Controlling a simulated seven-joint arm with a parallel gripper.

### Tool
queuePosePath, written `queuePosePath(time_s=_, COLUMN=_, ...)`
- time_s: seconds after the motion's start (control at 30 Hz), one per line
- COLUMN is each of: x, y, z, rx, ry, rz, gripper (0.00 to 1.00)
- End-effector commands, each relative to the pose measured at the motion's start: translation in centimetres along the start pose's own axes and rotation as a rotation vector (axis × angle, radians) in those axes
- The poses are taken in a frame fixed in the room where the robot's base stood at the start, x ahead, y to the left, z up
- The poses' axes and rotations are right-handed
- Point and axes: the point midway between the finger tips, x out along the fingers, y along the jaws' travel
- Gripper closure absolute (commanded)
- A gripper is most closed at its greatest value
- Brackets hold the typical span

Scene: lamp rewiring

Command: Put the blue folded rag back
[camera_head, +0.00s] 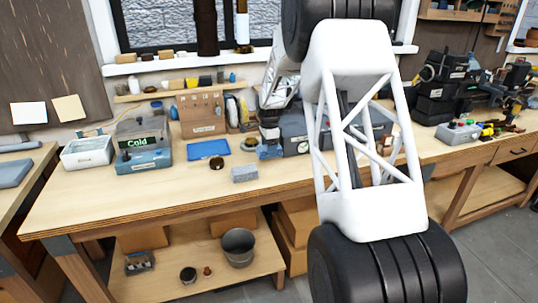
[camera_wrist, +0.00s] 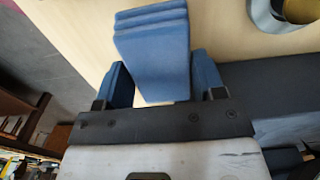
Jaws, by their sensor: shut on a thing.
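The blue folded rag (camera_wrist: 152,50) shows in the wrist view as a thick stack of layers with its folded edges at the top. My gripper (camera_wrist: 160,66) is shut on it, with one blue finger on each side. Pale wooden bench top lies beyond the rag. In the head view my gripper (camera_head: 269,146) is low over the workbench, just left of a grey case, and is partly hidden by my own arm. Small blue patches show there, but I cannot tell rag from fingers.
The grey case (camera_head: 295,137) stands close on the gripper's right. A round tin (camera_head: 250,144), a blue tray (camera_head: 208,149), a dark round piece (camera_head: 216,163) and a grey block (camera_head: 244,174) lie to its left. The workbench's front left (camera_head: 120,204) is clear.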

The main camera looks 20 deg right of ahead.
Motion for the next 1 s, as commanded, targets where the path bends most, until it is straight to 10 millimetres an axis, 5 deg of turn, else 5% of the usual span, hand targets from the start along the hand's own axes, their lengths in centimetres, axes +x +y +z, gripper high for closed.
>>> queuePosePath(time_s=0.6, x=3.4, y=0.1, z=0.0, rx=0.000, ry=0.000, rz=0.001, gripper=0.59)
queuePosePath(time_s=1.0, x=3.7, y=0.1, z=0.0, rx=0.000, ry=0.000, rz=0.000, gripper=0.59)
